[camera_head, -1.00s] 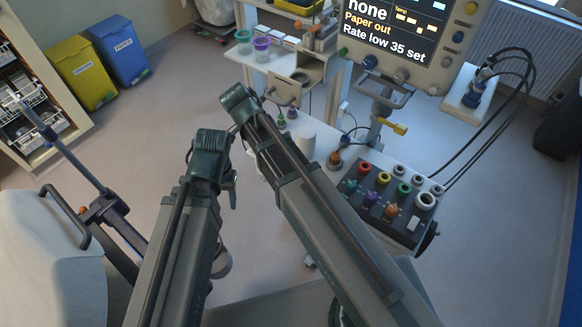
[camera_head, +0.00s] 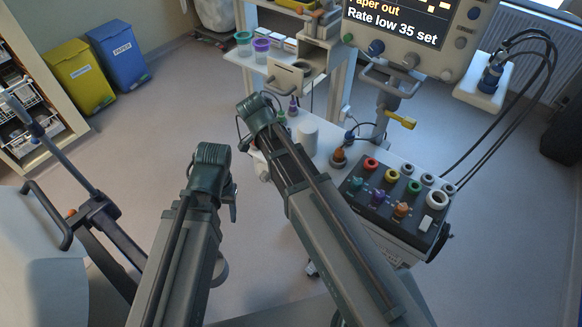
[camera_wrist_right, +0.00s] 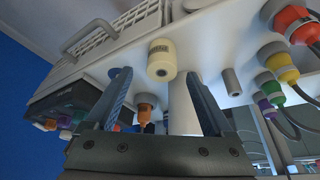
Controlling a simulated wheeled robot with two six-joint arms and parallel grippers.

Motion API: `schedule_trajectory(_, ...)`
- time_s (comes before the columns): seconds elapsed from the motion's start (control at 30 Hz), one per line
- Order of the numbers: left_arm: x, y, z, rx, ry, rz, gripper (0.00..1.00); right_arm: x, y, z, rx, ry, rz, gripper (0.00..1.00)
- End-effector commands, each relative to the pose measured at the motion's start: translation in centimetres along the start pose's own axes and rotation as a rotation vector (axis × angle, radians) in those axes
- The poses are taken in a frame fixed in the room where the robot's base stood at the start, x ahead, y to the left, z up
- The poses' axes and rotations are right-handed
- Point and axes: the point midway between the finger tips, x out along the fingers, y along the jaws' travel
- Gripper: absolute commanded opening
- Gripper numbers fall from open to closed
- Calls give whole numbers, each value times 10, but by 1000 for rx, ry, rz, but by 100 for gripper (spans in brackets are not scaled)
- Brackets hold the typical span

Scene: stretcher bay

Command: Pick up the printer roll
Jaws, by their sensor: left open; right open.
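A white upright cylinder (camera_head: 307,133), which looks like the printer roll, stands on the white trolley top (camera_head: 325,147). In the right wrist view a white cylinder (camera_wrist_right: 183,108) shows beyond the fingers, and a cream cylinder with a dark label (camera_wrist_right: 162,60) shows above it. I cannot tell for certain which is the roll. My right gripper (camera_wrist_right: 158,77) is open with nothing between its fingers; in the head view its arm hides it left of the white cylinder. My left gripper (camera_head: 233,203) is open and empty, low over the floor, left of the trolley.
A box with coloured sockets (camera_head: 395,203) stands right of the cylinder, and a brown-orange knob (camera_head: 338,158) close beside it. A monitor (camera_head: 415,30) on a pole rises behind. A stretcher (camera_head: 35,265) is at the left.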

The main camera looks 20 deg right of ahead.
Motion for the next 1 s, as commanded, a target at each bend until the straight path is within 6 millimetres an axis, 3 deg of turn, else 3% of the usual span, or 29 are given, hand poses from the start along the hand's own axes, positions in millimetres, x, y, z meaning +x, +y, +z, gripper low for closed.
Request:
schedule_trajectory(0.03,13,1,-1,0,0,0,56,13,-2,1,2,0,1,86)
schedule_trajectory(0.2,31,3,-2,0,0,0,56,33,-2,0,0,0,0,86)
schedule_trajectory(0.5,31,3,-2,0,0,0,56,35,-2,-2,0,0,0,86)
schedule_trajectory(1.0,31,3,-2,0,0,0,56,34,-2,-1,-1,0,0,0)
